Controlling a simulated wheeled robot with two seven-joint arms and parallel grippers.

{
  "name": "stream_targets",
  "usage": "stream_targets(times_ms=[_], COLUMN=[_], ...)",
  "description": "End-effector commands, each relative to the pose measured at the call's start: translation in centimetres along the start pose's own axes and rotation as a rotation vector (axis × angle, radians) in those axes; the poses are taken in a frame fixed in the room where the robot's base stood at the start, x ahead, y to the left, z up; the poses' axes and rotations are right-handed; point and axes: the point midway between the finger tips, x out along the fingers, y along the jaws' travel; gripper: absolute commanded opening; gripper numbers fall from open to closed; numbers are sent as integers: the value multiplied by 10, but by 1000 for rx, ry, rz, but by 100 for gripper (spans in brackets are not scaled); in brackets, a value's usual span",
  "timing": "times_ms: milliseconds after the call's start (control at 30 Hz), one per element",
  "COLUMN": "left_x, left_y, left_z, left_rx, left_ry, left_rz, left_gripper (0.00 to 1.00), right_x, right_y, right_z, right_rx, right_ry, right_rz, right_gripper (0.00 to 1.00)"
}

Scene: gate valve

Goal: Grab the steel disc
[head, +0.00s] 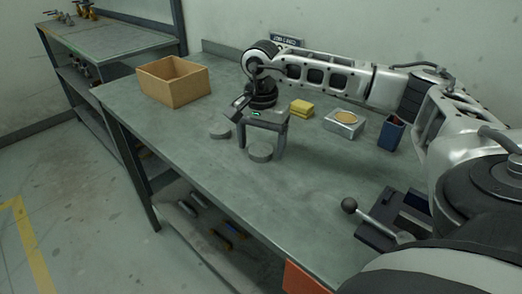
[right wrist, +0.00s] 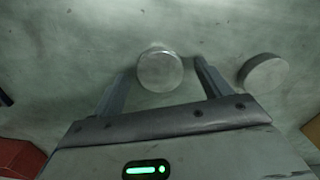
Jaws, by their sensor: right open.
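Two grey discs lie flat on the workbench. A lighter, smoother disc (head: 260,153) is near the bench's front edge; in the right wrist view this disc (right wrist: 160,70) lies between and slightly beyond the fingertips. A duller, darker disc (head: 220,130) is to its left; it also shows in the right wrist view (right wrist: 264,73), outside the right-hand finger. The lighter one looks more like steel. My right gripper (head: 263,149) is open, pointing down over the lighter disc, with a finger to each side. I cannot tell whether a finger touches it. My left gripper is not in view.
An open wooden box (head: 174,82) stands at the back left of the workbench (head: 190,150). Yellow blocks (head: 301,108), a metal block with a tan round top (head: 344,121) and a blue container (head: 391,133) stand to the right. A ball-ended lever (head: 350,206) rises near the front right.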

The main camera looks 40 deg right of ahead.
Motion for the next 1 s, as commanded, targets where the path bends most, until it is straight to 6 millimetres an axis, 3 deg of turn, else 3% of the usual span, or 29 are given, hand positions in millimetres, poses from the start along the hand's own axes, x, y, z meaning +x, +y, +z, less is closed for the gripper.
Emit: stream_targets(times_ms=[267, 500, 833, 1000], left_x=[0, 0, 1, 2], left_y=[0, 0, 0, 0], left_z=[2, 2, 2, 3], left_rx=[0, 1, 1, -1], left_ry=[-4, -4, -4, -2], left_rz=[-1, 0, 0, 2], left_gripper=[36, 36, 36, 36], right_x=[4, 4, 0, -14], right_y=[0, 0, -1, -1], right_z=[0, 0, 0, 0], right_rx=[-1, -1, -1, -1], right_ry=[0, 0, 0, 1], right_rz=[-1, -1, -4, -6], right_gripper=[77, 17, 17, 17])
